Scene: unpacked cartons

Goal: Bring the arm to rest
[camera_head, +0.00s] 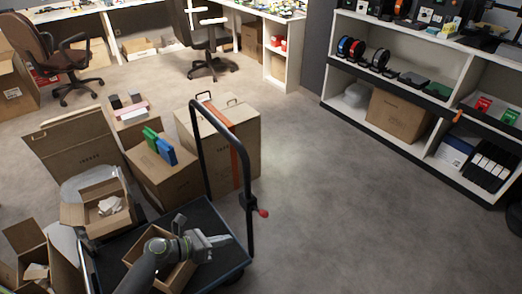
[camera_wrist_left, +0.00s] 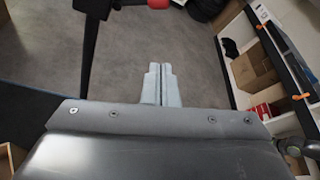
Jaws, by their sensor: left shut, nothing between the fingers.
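My left gripper (camera_head: 218,240) is in the lower middle of the head view, its arm coming in from the bottom left. It is held above the dark platform cart and an open carton on it. Its fingers are together with nothing between them, as the left wrist view (camera_wrist_left: 161,86) also shows. The right gripper is in neither view.
The cart (camera_head: 236,258) has a black handle (camera_head: 199,140) standing close to the gripper. Open cartons (camera_head: 97,205) crowd the left, and a tall carton (camera_head: 222,150) stands behind the handle. A shelf unit (camera_head: 390,75) lines the right. The floor (camera_head: 350,210) between is clear.

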